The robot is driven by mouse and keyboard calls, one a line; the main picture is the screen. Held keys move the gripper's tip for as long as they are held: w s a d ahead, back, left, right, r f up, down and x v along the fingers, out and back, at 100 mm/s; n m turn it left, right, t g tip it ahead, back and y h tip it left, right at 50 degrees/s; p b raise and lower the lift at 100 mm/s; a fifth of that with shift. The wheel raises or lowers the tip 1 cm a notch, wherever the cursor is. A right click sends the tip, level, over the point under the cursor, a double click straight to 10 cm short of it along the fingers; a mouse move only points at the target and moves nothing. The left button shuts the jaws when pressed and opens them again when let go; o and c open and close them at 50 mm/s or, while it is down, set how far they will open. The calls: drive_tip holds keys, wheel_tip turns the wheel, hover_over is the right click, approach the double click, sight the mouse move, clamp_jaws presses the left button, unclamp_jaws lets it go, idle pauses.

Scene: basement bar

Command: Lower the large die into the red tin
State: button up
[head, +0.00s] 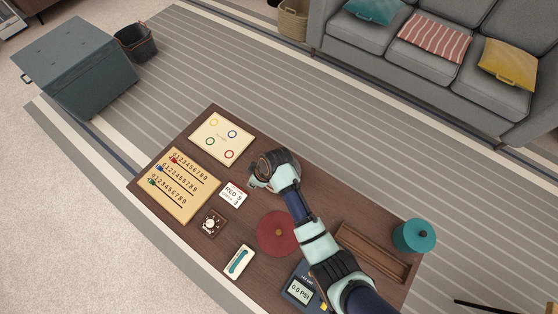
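A round red tin (276,236), with a small knob at its middle, stands on the dark wooden table just left of my arm. Its top looks closed from here. My gripper (259,176) is over the table's upper middle, above and slightly left of the red tin in the picture. Its fingers are small and partly hidden by its own body, so I cannot tell whether it is open or shut or holds anything. I cannot make out the large die; it may be hidden by the gripper or arm.
The table (333,205) also bears a teal round tin (414,237), a wooden trough (375,252), a gauge reading 0.0 PSI (300,291), a numbered slider board (180,184), a ring board (222,137), a "RED 5" card (233,194), a dark dial plate (211,224) and a teal-handled plate (239,262).

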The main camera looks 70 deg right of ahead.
drive_tip(key=s+d+f+b, duration=0.2)
drive_tip(key=s+d, duration=0.1)
drive_tip(key=d, duration=0.3)
drive_tip(key=s+d+f+b, duration=0.3)
drive_tip(key=d, duration=0.3)
drive_tip(key=shift+s+d+f+b, duration=0.15)
drive_tip(key=shift+s+f+b, duration=0.1)
drive_tip(key=shift+f+b, duration=0.1)
drive_tip(key=shift+f, duration=0.1)
drive_tip(key=shift+f+b, duration=1.45)
drive_tip(key=shift+f, duration=0.65)
drive_tip(key=shift+f+b, duration=1.65)
drive_tip(key=shift+f, duration=0.9)
drive_tip(key=o, duration=0.9)
drive_tip(key=shift+r, duration=0.1)
